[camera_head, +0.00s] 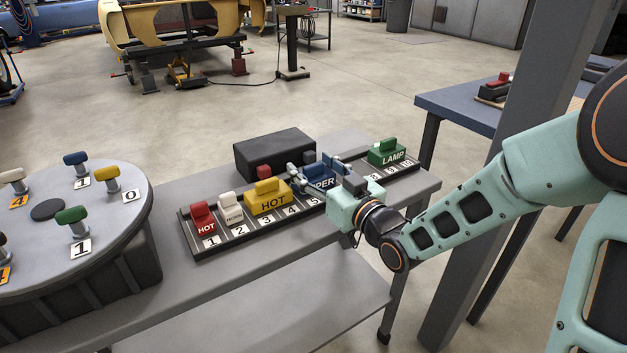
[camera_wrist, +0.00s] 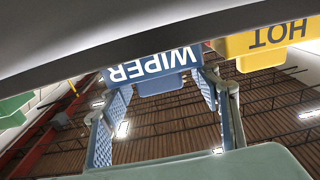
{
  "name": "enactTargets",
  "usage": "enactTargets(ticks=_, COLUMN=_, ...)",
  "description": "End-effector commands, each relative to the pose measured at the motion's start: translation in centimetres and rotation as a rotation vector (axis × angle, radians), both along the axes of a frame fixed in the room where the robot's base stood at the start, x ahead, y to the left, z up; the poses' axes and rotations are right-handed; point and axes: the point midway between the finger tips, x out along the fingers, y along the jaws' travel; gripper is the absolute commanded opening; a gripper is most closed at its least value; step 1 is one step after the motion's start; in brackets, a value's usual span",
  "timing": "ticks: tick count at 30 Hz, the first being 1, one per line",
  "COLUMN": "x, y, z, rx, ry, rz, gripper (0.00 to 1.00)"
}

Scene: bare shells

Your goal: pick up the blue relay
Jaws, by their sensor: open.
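The blue relay (camera_head: 320,181), with white lettering partly hidden by my gripper, sits in the slotted strip (camera_head: 245,236) on the grey bench. In the wrist view the blue relay (camera_wrist: 155,65) reads WIPER upside down, with a raised handle. My gripper (camera_head: 322,171) is at the relay, reaching in from the right. In the wrist view my gripper (camera_wrist: 158,90) is open, its two fingers apart on either side of the handle. I cannot tell whether the fingers touch it.
A yellow HOT relay (camera_head: 268,198) sits just left of the blue one, with white (camera_head: 230,208) and red (camera_head: 204,218) ones further left. A green LAMP relay (camera_head: 388,152) sits at the right. A black box (camera_head: 274,150) stands behind. A round turntable (camera_head: 120,215) is at left.

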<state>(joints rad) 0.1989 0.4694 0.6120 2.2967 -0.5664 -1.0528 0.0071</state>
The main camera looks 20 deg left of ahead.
Motion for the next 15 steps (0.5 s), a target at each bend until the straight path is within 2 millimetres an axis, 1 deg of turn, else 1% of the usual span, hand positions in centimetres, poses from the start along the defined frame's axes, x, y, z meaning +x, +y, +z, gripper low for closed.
enactTargets(ticks=2, x=-0.02, y=-0.01, z=0.01, rx=0.000, ry=0.000, rz=0.000, gripper=0.56)
enactTargets(ticks=3, x=-0.03, y=-0.02, z=0.01, rx=0.000, ry=0.000, rz=0.000, gripper=0.54)
enactTargets(ticks=15, x=-0.04, y=-0.05, z=0.01, rx=0.000, ry=0.000, rz=0.000, gripper=0.10)
